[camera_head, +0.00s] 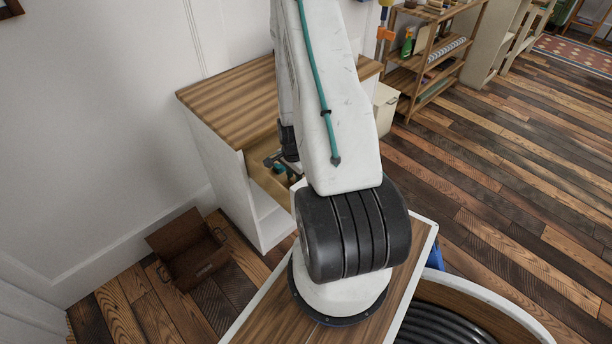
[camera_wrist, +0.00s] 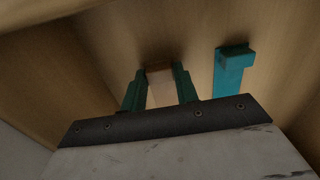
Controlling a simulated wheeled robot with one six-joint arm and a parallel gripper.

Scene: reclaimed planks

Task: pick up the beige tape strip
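The beige tape strip (camera_wrist: 160,84) is in the wrist view, between the two teal fingers of my gripper (camera_wrist: 159,88). The fingers appear to touch it on both sides, with no clear gap. Its lower end is hidden behind the dark bar of my gripper. Both fingertips are close to the wooden inner surface. In the head view my gripper (camera_head: 283,163) reaches into the open compartment of the white cabinet (camera_head: 225,160), mostly hidden by my arm. The strip cannot be made out there.
A blue-teal, L-shaped piece (camera_wrist: 231,72) is just right of the fingers. Wooden walls (camera_wrist: 48,75) enclose the space closely. The cabinet's wooden top (camera_head: 235,98) is above the opening. An open brown box (camera_head: 190,250) is on the floor at left; shelves (camera_head: 425,65) stand behind at right.

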